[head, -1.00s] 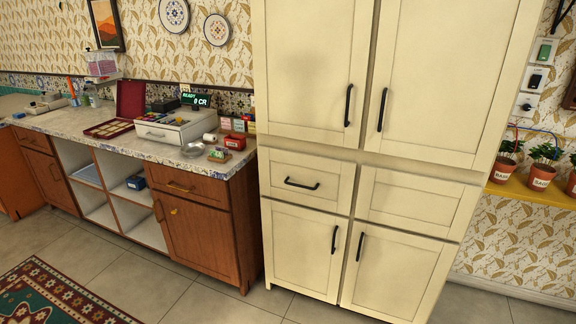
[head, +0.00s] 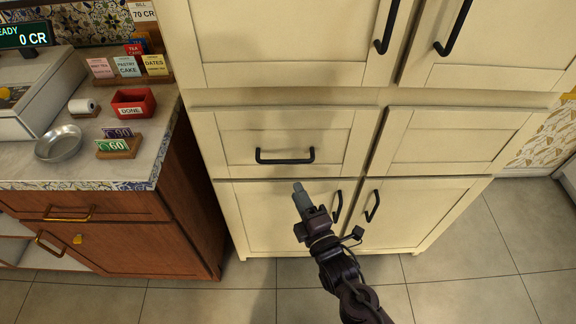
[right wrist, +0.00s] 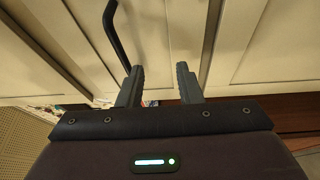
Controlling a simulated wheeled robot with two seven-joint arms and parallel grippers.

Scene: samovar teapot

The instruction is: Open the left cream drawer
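The left cream drawer (head: 238,150) is shut, its front flush with the tall cream cabinet. Its black bar handle (head: 285,160) runs level across the middle of the front. My right gripper (head: 298,187) is just below the handle in the head view, pointing toward the cabinet, and does not appear to touch it. In the right wrist view its two fingers (right wrist: 159,75) stand apart with nothing between them. A black handle (right wrist: 117,35) shows left of the fingertips there; I cannot tell for sure which one. My left gripper is not in view.
Lower door handles (head: 338,206) sit right of my gripper, and upper door handles (head: 388,28) are above. A wooden counter (head: 150,225) stands at left, with a metal bowl (head: 58,144) and red box (head: 133,103) on top. The tiled floor in front is clear.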

